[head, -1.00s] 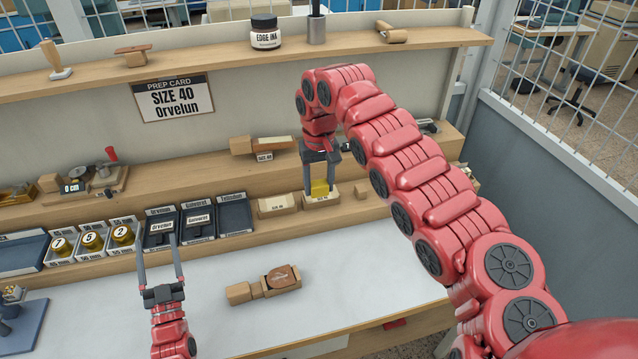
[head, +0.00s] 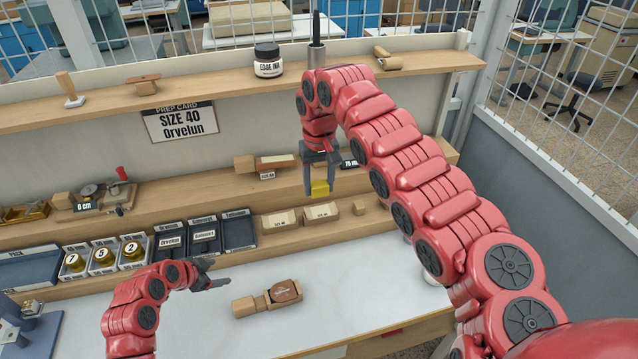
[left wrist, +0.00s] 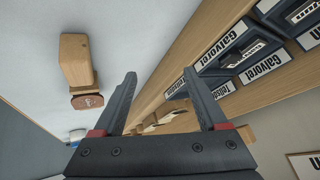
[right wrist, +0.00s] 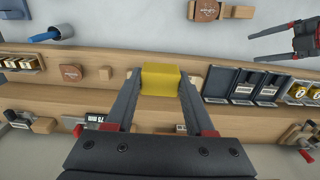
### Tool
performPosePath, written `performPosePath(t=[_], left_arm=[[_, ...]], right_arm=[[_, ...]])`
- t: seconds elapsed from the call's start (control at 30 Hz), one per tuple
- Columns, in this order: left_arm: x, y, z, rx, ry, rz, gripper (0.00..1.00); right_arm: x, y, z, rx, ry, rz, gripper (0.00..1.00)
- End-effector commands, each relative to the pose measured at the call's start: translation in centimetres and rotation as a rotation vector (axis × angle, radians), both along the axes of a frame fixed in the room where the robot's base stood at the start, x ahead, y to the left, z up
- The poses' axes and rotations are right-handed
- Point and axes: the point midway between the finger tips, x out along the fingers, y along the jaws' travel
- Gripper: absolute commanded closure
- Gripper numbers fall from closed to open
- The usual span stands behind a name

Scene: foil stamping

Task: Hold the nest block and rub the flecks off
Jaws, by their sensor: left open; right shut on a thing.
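The wooden nest block (head: 263,303) lies on the white table in the head view, a brown leather piece (head: 286,291) with a small stamped mark on its right end. Flecks are too small to tell. The block also shows in the left wrist view (left wrist: 76,58). My left gripper (head: 221,273) is open and empty, just left of and behind the block, fingers pointing right toward it. My right gripper (head: 319,188) is shut on a yellow block (head: 320,188), held in the air in front of the lower shelf. The yellow block sits between its fingertips in the right wrist view (right wrist: 160,80).
Pale wooden holders (head: 321,211) stand on the low shelf below my right gripper. Dark trays (head: 239,232) and numbered brass weights (head: 104,256) stand to their left. An ink jar (head: 268,60) is on the top shelf.

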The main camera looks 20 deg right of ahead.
Motion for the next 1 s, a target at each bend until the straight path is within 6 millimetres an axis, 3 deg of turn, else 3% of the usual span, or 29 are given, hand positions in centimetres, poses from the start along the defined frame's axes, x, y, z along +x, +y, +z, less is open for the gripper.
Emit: performPosePath(t=[0.2, 0.4, 0.57, 0.83, 1.0], left_arm=[[-5.4, -1.0, 1.7, 0.070, 0.200, -0.282, 0.25], [-8.1, -1.0, 2.4, 0.094, 0.284, -0.412, 0.25], [-8.5, -1.4, 1.6, 0.099, 0.296, -0.431, 0.25], [-8.4, -3.3, -2.1, 0.097, 0.298, -0.430, 0.25], [-8.2, -4.2, -4.8, 0.097, 0.292, -0.428, 0.25]], right_arm=[[0.0, 0.0, 0.7, 0.000, 0.000, 0.000, 0.91], [0.0, 0.0, 0.8, 0.000, 0.000, 0.000, 0.91], [0.0, 0.0, 0.5, 0.000, 0.000, 0.000, 0.91], [0.0, 0.0, -0.6, 0.000, 0.000, 0.000, 0.91], [0.0, 0.0, -3.5, 0.000, 0.000, 0.000, 0.91]])
